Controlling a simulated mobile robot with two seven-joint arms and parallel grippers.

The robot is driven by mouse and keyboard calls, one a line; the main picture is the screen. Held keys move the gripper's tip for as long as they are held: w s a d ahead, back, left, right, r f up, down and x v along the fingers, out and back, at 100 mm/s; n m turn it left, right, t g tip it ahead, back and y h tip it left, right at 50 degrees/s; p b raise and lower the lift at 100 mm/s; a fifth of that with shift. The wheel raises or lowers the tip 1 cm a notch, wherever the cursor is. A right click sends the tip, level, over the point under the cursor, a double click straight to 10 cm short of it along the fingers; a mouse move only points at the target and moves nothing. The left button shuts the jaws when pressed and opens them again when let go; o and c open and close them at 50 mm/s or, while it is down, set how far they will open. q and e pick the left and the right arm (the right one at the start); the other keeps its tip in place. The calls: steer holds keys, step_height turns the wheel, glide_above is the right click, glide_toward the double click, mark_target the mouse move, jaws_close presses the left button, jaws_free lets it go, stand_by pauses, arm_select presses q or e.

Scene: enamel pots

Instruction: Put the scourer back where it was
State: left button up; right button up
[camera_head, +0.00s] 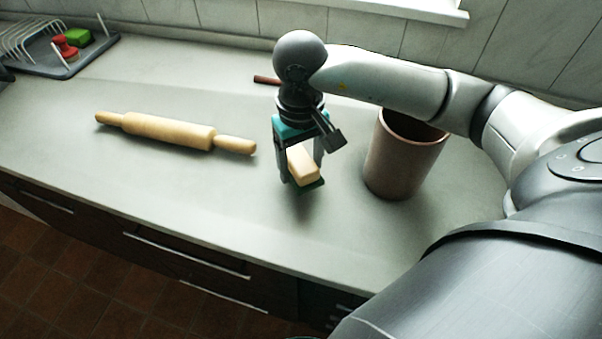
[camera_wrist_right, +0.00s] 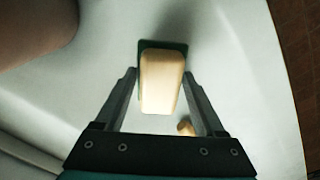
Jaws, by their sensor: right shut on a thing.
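A pale beige block with a dark green layer underneath, which looks like the scourer (camera_head: 302,164), is between the fingers of my right gripper (camera_head: 303,170). In the right wrist view the scourer (camera_wrist_right: 162,80) sits between the two fingertips of the right gripper (camera_wrist_right: 160,75), its green layer showing at the far edge. The right gripper is shut on it and points down over the counter. I cannot tell exactly how far the scourer is above the counter. My left gripper is not in view.
A wooden rolling pin (camera_head: 168,131) lies left of the gripper. A brown pot (camera_head: 401,160) stands close on the right. A dark red stick (camera_head: 266,80) lies behind. A grey rack tray (camera_head: 62,62) at back left holds a red item (camera_head: 62,44) and a green block (camera_head: 78,36).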

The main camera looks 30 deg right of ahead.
mark_target(301, 160)
step_height(301, 160, down, 4)
steer(key=shift+r, duration=0.25)
steer(key=shift+f+b, duration=0.15)
steer(key=shift+b, duration=0.25)
steer(key=o, duration=1.2)
steer(key=shift+c, duration=0.2)
steer(key=shift+r+p, duration=0.25)
steer(key=shift+p, duration=0.05)
step_height(301, 160, up, 12)
steer(key=shift+f+p, duration=0.1)
steer(key=shift+p, duration=0.6)
